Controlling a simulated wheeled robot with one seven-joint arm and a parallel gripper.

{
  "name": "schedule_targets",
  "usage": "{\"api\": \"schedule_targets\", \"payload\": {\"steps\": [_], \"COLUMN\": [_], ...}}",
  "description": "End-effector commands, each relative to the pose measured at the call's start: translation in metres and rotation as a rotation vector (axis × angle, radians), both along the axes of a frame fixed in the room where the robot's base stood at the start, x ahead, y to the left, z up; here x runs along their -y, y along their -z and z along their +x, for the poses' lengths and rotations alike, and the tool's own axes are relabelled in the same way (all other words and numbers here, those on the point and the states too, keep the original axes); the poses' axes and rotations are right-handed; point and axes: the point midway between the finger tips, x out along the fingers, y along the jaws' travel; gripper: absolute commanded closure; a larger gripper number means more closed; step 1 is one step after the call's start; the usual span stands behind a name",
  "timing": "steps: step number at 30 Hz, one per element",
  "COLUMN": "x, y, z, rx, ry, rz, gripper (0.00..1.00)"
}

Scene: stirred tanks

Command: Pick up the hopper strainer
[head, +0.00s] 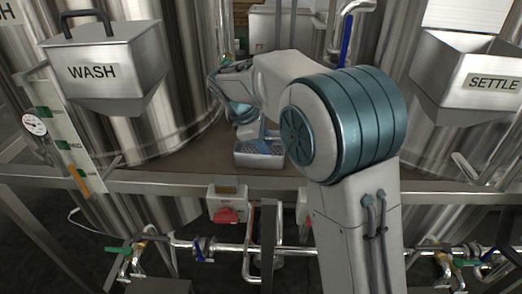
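A small grey metal basket with a perforated floor (259,158), which looks like the hopper strainer, sits on the brown deck between the tanks in the head view. A blue part shows at its back, partly covered by my arm. My gripper (243,118) is at the end of my bent arm, just behind and above the basket's left side. Its fingertips are small and largely hidden by the wrist, so I cannot tell whether it is open or shut, or whether it touches the basket.
A steel WASH hopper (118,88) hangs on the left tank and a SETTLE hopper (465,75) on the right one. A metal rail (150,186) runs along the deck's front edge. Pipes with valves (215,249) lie below. Bare deck (195,165) shows left of the basket.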

Motion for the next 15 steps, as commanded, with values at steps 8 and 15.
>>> {"api": "schedule_targets", "payload": {"steps": [8,15], "x": [0.0,-0.0001], "y": [0.0012,0.0011], "z": [0.0,0.0], "rx": [0.0,0.0], "ry": [0.0,0.0], "rz": [0.0,0.0], "gripper": [0.67,1.0]}}
